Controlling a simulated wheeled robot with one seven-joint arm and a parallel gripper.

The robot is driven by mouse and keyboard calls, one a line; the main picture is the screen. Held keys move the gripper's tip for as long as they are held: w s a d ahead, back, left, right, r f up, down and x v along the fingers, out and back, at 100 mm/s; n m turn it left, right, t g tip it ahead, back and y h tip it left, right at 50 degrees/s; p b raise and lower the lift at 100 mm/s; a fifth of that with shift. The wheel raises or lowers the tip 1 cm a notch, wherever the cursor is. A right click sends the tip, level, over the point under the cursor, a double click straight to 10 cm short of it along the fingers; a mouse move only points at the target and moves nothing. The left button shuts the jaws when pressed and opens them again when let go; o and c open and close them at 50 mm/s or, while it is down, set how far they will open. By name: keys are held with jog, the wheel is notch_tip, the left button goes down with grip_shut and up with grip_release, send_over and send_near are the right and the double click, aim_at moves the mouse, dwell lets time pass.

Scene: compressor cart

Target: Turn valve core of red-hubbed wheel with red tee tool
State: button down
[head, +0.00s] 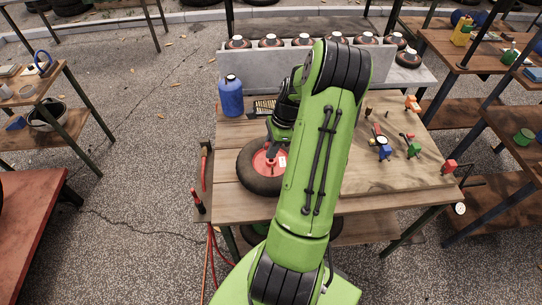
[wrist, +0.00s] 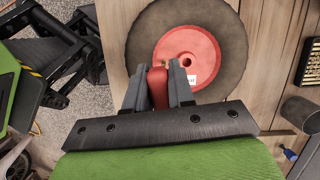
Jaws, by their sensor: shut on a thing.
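The red-hubbed wheel (head: 247,181) lies flat on the wooden table, a black tyre around a red hub. It also shows in the wrist view (wrist: 226,35), where its hub (wrist: 203,48) has a white label and a dark centre hole. My gripper (wrist: 160,83) is shut on the red tee tool (wrist: 157,88), with the red part between its two grey fingers. The tool's tip is over the left side of the hub, by a small brass-coloured valve stem (wrist: 163,64). I cannot tell whether the tip touches the valve core. In the head view my arm hides part of the wheel.
A blue bottle (head: 231,96) stands behind the wheel. Small coloured tools, among them a blue one (head: 385,153) and a green one (head: 414,150), stand on the board at right. Red hoses hang at the table's left edge.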

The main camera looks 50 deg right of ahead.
notch_tip(320, 180, up, 9)
jog(key=p, duration=0.5)
jog(key=shift+f+p, duration=0.1)
jog(key=shift+p, duration=0.2)
jog(key=shift+f, duration=0.2)
